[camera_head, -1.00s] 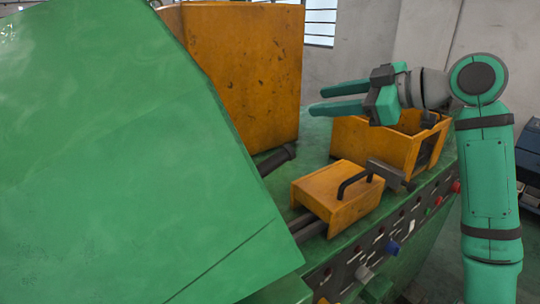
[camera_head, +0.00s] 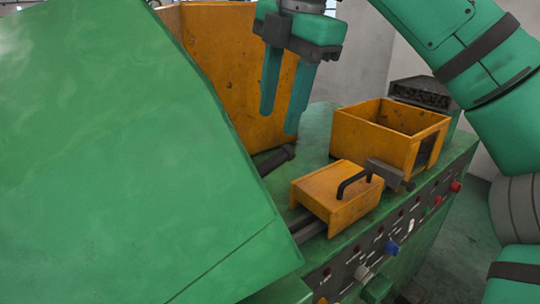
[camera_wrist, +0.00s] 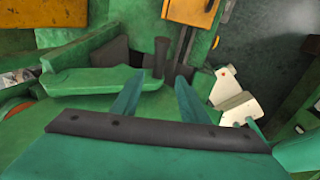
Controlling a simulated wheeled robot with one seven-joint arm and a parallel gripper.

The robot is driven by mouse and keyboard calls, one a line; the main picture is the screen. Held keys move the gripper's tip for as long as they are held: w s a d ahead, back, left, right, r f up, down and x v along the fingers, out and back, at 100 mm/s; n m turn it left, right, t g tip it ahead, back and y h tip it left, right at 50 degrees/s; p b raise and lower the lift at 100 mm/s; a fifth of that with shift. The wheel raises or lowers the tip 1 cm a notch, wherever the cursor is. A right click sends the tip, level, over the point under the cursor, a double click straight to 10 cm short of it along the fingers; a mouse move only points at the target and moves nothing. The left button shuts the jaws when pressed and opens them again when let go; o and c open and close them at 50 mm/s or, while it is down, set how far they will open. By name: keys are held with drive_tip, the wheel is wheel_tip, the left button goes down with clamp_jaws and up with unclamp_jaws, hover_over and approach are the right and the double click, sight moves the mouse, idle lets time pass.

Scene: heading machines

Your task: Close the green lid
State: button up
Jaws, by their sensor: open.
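The green lid (camera_head: 110,150) is a large, scuffed, sloping green panel filling the left of the head view. It stands raised, with its lower right edge near the machine top. My gripper (camera_head: 279,120) hangs to the right of the lid with its fingers pointing down, apart and empty. It is in front of the tall orange panel and appears clear of the lid. In the wrist view the two fingers of my gripper (camera_wrist: 160,74) are spread with nothing between them. I cannot tell which green surface there is the lid.
A small orange cover with a black handle (camera_head: 338,193) sits on the green machine top. An open orange box (camera_head: 395,130) stands behind it at the right. A tall orange panel (camera_head: 240,75) rises at the back. Buttons and knobs (camera_head: 391,247) line the machine's front.

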sight(269, 161)
drive_tip(key=x, duration=0.9)
drive_tip(key=shift+f, duration=0.3)
drive_tip(key=shift+w+d+f, duration=0.1)
drive_tip(key=shift+f, duration=0.45)
drive_tip(key=shift+c, duration=0.6)
drive_tip(key=shift+a, duration=0.2)
clamp_jaws()
